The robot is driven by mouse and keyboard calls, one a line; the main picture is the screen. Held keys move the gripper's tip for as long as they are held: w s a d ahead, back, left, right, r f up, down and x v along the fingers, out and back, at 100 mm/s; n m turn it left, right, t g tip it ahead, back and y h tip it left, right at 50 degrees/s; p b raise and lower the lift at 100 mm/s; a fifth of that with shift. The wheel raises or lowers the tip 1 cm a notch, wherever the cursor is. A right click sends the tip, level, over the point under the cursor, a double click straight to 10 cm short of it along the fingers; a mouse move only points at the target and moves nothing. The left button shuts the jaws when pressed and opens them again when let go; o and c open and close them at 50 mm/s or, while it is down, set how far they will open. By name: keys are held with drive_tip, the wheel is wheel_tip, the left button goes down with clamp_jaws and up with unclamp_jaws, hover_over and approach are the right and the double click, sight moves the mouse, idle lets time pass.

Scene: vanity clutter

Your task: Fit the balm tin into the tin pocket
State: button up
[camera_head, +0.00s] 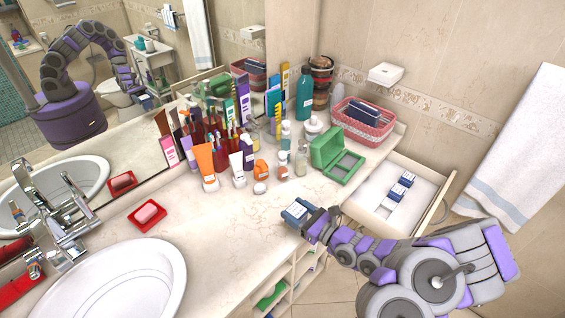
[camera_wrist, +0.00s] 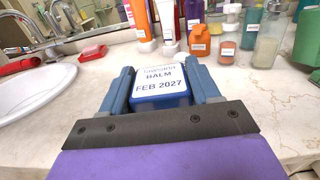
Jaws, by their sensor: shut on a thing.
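The balm tin (camera_wrist: 160,82) is blue with a white label reading "BALM" and "FEB 2027". My gripper (camera_wrist: 162,92) is shut on it, with one blue finger on each side. In the head view the held tin (camera_head: 296,211) is at the front edge of the counter, in the grip of my gripper (camera_head: 309,220). I cannot tell whether it touches the counter. An open drawer (camera_head: 420,173) at the right holds similar blue items with white labels (camera_head: 402,184) on its pale floor. I cannot make out which part is the tin pocket.
A green open box (camera_head: 336,158) stands on the counter near the drawer, with a pink basket (camera_head: 364,122) behind it. Tubes and bottles crowd the counter's back. A red soap dish (camera_head: 147,216) and sink (camera_head: 120,280) are left. The counter's front middle (camera_head: 225,225) is clear.

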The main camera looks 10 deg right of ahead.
drive_tip(key=shift+w+d+f, duration=0.1)
drive_tip(key=shift+w, duration=0.1)
drive_tip(key=w, duration=0.4)
drive_tip(key=w+a+f+b, duration=0.1)
drive_tip(key=w, duration=0.4)
drive_tip(key=w+a+b, duration=0.1)
drive_tip(key=w, duration=0.4)
drive_tip(key=shift+a+f, duration=0.15)
drive_tip(key=shift+f, duration=0.05)
drive_tip(key=shift+w, duration=0.65)
wheel_tip(320, 180, down, 4)
drive_tip(key=shift+r+b, duration=0.25)
drive_tip(key=shift+b, duration=0.25)
drive_tip(key=shift+s+a, duration=0.1)
drive_tip(key=o, duration=1.1)
